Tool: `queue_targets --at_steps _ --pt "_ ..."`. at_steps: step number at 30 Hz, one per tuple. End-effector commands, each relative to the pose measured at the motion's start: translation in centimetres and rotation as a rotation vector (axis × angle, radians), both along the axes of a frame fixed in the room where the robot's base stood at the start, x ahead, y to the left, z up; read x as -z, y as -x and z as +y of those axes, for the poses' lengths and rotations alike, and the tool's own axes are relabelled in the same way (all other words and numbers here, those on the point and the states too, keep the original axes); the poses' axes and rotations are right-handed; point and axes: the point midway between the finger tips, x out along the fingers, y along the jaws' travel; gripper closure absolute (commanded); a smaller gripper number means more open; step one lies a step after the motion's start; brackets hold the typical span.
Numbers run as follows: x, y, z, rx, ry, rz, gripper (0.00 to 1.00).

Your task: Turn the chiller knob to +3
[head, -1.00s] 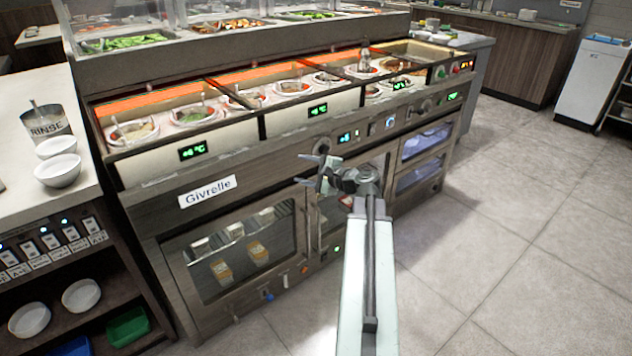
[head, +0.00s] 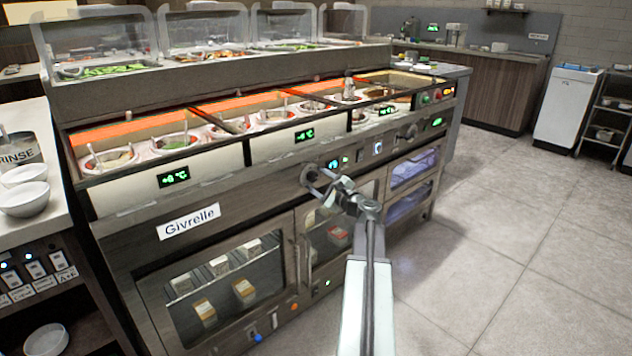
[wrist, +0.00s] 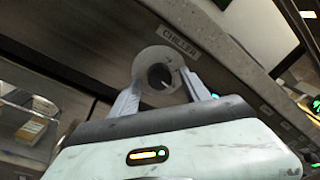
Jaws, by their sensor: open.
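My gripper (wrist: 160,92) is open, with one finger on each side of the knob. I cannot tell whether the fingers touch it. In the head view the knob (head: 310,174) is on the counter's front panel, just beyond my gripper (head: 322,190). No scale numbers are readable around the knob.
The Givrelle counter (head: 120,222) has sauce wells on top and green displays, such as the left one (head: 173,177). Another dark knob (head: 408,131) is farther right on the panel. A glass door (head: 215,285) is below. The tiled floor (head: 520,260) at right is clear.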

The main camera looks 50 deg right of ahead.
Motion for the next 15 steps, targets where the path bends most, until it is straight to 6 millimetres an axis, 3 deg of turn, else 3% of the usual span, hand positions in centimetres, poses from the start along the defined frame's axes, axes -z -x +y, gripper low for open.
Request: queue_targets --at_steps 7,12,13,15 --pt "0.01 -0.25 0.04 -0.001 0.0 0.001 0.48" --pt "0.01 -0.27 0.08 -0.001 0.001 0.0 0.95" --pt "0.01 -0.27 0.08 -0.001 0.001 0.0 1.0" --pt "0.01 -0.56 0.24 -0.007 0.001 0.0 1.0"
